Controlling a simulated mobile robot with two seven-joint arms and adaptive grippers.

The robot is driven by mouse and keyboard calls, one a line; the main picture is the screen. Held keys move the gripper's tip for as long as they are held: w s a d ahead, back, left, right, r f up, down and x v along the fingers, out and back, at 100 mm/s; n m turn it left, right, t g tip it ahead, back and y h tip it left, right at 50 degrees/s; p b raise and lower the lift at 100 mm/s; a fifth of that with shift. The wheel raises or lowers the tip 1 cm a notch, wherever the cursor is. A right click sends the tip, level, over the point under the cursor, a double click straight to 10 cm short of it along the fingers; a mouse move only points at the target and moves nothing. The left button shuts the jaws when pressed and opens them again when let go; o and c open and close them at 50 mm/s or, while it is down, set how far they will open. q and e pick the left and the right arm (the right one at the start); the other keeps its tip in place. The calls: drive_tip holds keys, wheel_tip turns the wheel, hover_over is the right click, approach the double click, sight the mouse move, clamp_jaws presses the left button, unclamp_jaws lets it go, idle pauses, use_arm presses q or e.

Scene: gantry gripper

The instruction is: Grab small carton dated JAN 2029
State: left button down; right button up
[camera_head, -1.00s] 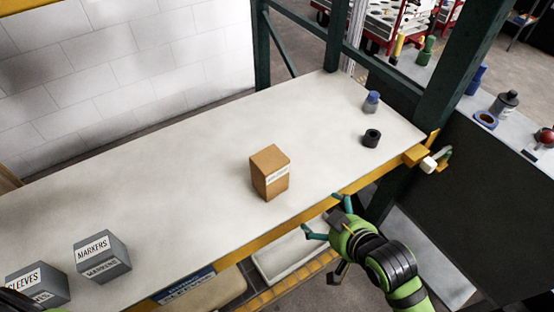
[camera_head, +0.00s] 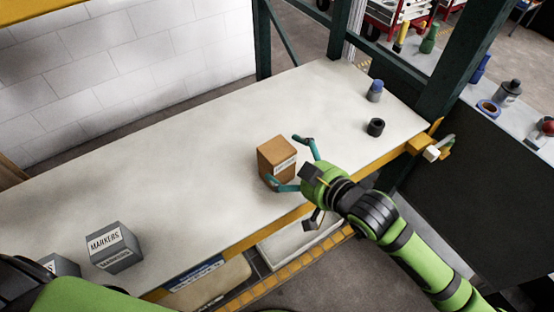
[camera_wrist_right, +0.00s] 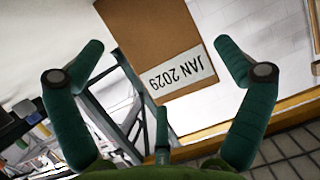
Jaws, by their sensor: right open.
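The small brown carton (camera_head: 274,156) stands upright on the white table, with a white label on its side. In the right wrist view the carton (camera_wrist_right: 150,35) shows its label, which reads JAN 2029 and appears upside down. My right gripper (camera_head: 290,163) is open at the carton, with one finger beyond its right side and the other by its near lower side. In the right wrist view the carton lies between and ahead of the open fingers (camera_wrist_right: 160,62). I cannot tell whether either finger touches it. My left gripper is not in view.
The white table (camera_head: 190,180) has free room left of the carton. A grey MARKERS box (camera_head: 114,250) stands at the lower left, with another grey box (camera_head: 62,266) partly hidden beside it. A black ring (camera_head: 375,127) and a blue-capped bottle (camera_head: 375,91) stand at the right end.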

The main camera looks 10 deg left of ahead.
drive_tip(key=p+x, duration=0.1)
drive_tip(key=x, duration=0.3)
drive_tip(key=shift+a+r, duration=0.1)
drive_tip(key=c, duration=1.1)
drive_tip(key=shift+r, duration=0.1)
drive_tip(key=shift+c, duration=0.2)
